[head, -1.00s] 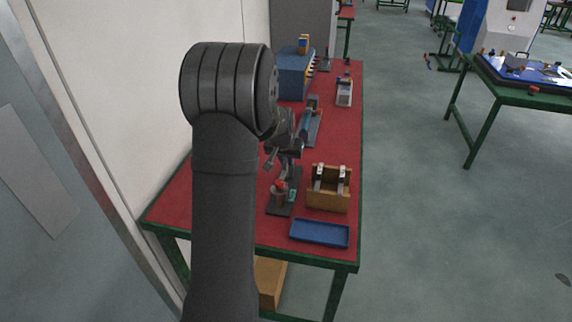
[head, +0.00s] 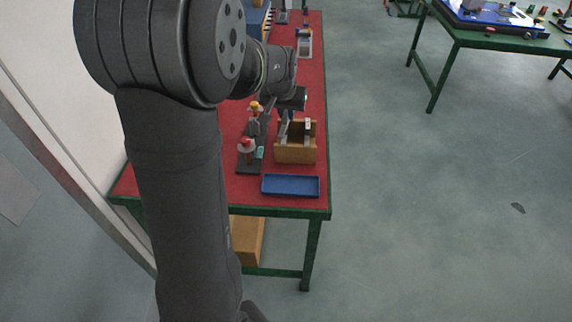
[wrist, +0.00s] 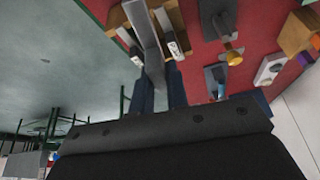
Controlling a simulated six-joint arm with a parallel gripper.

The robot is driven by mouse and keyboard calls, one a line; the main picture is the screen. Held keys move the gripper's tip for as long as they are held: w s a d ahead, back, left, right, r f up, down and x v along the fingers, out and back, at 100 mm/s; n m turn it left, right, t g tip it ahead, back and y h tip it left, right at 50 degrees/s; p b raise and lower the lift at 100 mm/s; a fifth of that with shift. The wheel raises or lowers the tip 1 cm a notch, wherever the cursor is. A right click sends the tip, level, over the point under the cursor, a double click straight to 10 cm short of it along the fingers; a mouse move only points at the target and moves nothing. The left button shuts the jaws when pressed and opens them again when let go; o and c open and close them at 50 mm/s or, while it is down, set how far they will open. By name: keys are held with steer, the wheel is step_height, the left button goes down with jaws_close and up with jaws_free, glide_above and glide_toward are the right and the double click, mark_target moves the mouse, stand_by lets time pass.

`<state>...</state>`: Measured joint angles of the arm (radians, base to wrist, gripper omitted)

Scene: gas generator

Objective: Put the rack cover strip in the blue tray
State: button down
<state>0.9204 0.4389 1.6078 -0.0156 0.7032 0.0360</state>
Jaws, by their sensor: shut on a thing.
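The blue tray (head: 290,192) lies empty at the near end of the red table in the head view. The wooden rack (head: 296,155) stands just behind it, with light-ended pieces at its top. My gripper (head: 287,117) is low at the rack's back left, its fingers partly hidden by my arm. In the wrist view, my gripper (wrist: 158,72) is shut on a long grey strip, the rack cover strip (wrist: 142,28), which extends away over the wooden rack (wrist: 112,20). I cannot tell whether the strip still touches the rack. The tray does not clearly show in the wrist view.
A dark stand with a red-topped part (head: 246,148) is left of the rack. A yellow-topped part (head: 255,106) stands behind it. A grey device (head: 304,45) is farther back on the table (head: 222,195). The floor to the right is open.

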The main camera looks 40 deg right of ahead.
steer(key=s+a+f+m+g, duration=0.2)
steer(key=s+f+m+g, duration=0.1)
steer(key=s+m, duration=0.6)
steer(key=s+a+f+m+g, duration=0.2)
steer(key=s+f+m+g, duration=0.1)
steer(key=s+m, duration=0.55)
steer(key=n, duration=0.1)
glide_above(296, 186)
steer(key=a, duration=0.1)
steer(key=f, duration=0.4)
steer(key=w+f, duration=0.1)
steer(key=f, duration=0.2)
steer(key=shift+a, duration=0.15)
steer(key=shift+f, duration=2.1)
steer(key=shift+f, duration=0.15)
steer(key=c, duration=1.4)
jaws_free()
steer(key=v, duration=1.2)
steer(key=shift+r, duration=0.25)
